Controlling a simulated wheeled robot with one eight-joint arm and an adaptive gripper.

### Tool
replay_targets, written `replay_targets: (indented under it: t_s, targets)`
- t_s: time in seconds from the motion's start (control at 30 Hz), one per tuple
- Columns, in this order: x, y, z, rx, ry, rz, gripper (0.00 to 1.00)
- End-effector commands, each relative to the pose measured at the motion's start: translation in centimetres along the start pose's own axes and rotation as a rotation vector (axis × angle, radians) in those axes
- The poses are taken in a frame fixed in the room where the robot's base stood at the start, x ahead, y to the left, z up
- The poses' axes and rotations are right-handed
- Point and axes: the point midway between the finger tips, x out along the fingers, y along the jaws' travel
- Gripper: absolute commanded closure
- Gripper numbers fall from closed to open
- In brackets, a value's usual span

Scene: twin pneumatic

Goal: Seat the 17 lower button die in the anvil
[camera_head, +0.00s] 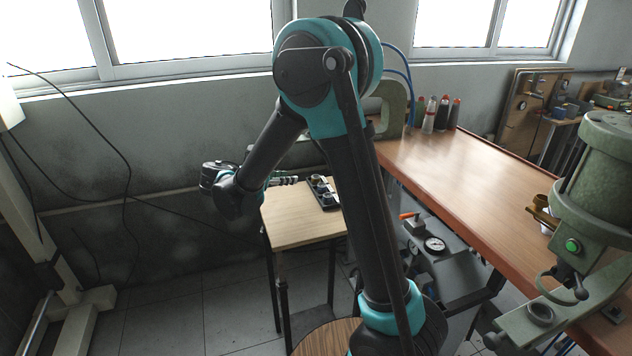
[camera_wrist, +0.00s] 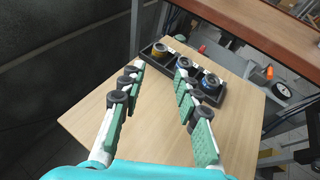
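My gripper (camera_wrist: 160,80) is open and empty in the wrist view, its two green-padded fingers spread above the small wooden table. I cannot read which is the 17. In the head view my gripper (camera_head: 284,180) is beside the tray (camera_head: 327,203). A green press (camera_head: 605,180) stands at the right; a round socket on its lower arm (camera_head: 540,314) looks like the anvil.
The small wooden table (camera_head: 290,222) is mostly bare. A long brown workbench (camera_head: 460,165) runs along the right, with several bottles (camera_head: 441,114) at its far end. A unit with a gauge (camera_head: 434,245) stands below. Dark cables (camera_head: 125,165) hang at the left wall.

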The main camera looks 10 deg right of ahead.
Motion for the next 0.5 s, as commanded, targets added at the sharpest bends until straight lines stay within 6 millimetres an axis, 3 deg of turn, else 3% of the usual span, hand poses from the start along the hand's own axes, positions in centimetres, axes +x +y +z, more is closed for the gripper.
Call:
replay_targets:
  t_s: [0.3,0.5]
  targets:
    - [6.3,-0.1,0.0,0.002,0.001,-0.003,0.68]
    - [8.3,-0.1,0.0,0.002,0.001,-0.001,0.68]
